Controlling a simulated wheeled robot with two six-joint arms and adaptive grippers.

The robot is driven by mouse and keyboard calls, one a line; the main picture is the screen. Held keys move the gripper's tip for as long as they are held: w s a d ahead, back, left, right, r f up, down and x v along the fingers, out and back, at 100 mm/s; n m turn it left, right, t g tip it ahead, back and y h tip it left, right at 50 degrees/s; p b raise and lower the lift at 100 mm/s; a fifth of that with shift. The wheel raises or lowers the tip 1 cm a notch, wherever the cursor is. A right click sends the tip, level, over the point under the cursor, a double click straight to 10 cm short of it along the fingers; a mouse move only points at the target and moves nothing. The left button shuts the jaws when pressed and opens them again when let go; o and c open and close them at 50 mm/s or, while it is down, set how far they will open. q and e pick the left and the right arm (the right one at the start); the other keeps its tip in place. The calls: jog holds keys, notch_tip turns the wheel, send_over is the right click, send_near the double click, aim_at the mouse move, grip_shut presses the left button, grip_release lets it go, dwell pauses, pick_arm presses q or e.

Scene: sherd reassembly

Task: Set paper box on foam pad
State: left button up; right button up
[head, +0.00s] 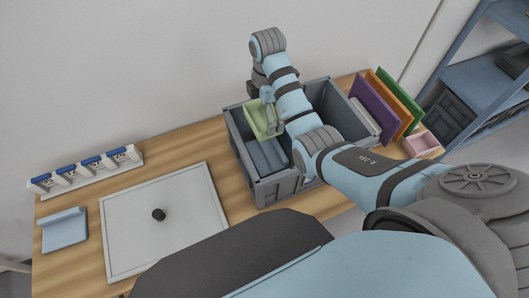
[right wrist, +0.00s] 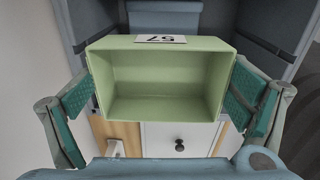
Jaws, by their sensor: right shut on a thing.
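The paper box is light green and open-faced, with a label reading 57; it shows in the head view (head: 259,121) and the right wrist view (right wrist: 165,87). My right gripper (head: 268,100) is shut on it, with green-padded fingers on its two sides in the right wrist view (right wrist: 160,98). The box is at the left half of the grey crate (head: 271,190); its exact height over the crate is unclear. A blue-grey ribbed piece (head: 266,157) lies in the crate under it, perhaps the foam pad; I cannot tell surely. My left gripper is not in view.
A white panel with a black knob (head: 158,214) lies left of the crate. A light-blue tray (head: 64,231) and a rack of small white-and-blue boxes (head: 88,170) are farther left. Purple, orange and green boards (head: 387,104) and a pink box (head: 421,144) stand right.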

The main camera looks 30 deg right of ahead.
aim_at(266, 123)
notch_tip(266, 123, down, 6)
jog(key=shift+s+r+b, duration=0.1)
jog(key=shift+s+b, duration=0.05)
jog(key=shift+b, duration=0.7)
notch_tip(266, 123, down, 12)
jog(key=shift+b, duration=1.05)
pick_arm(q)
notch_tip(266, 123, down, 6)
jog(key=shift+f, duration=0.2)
pick_arm(e)
jog(key=o, duration=0.5)
jog(key=shift+o, duration=0.6)
jog(key=shift+r, duration=0.2)
pick_arm(q)
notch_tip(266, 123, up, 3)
jog(key=p, duration=0.3)
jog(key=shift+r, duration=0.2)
pick_arm(e)
notch_tip(266, 123, up, 12)
jog(key=shift+f, duration=0.1)
